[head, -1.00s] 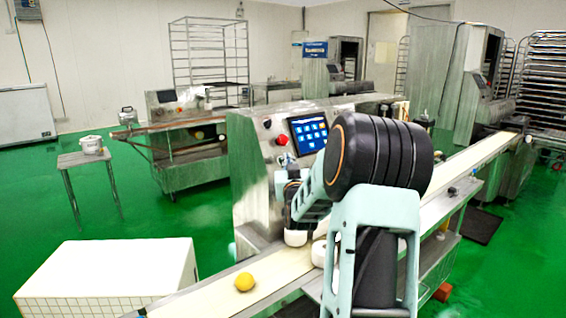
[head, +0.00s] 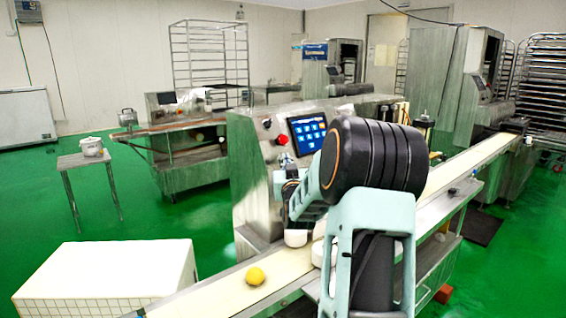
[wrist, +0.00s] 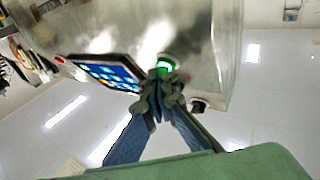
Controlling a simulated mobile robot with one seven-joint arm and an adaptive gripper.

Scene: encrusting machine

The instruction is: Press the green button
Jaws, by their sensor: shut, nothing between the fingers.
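The green button (wrist: 163,65) glows on the metal front of the encrusting machine, beside the blue touch screen (wrist: 108,73), in the wrist view. My gripper (wrist: 159,87) is shut and empty; its fingertips overlap the lower edge of the button in that view. I cannot tell whether they touch it. In the head view my gripper (head: 284,181) is at the machine's front panel (head: 255,170), below the screen (head: 307,134) and the red button (head: 282,139). My arm and gripper hide the green button there.
A conveyor belt (head: 225,292) runs in front of the machine with a yellow ball (head: 256,276) on it. A white box (head: 105,280) stands at the lower left. A dark knob (wrist: 197,105) sticks out near my fingers.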

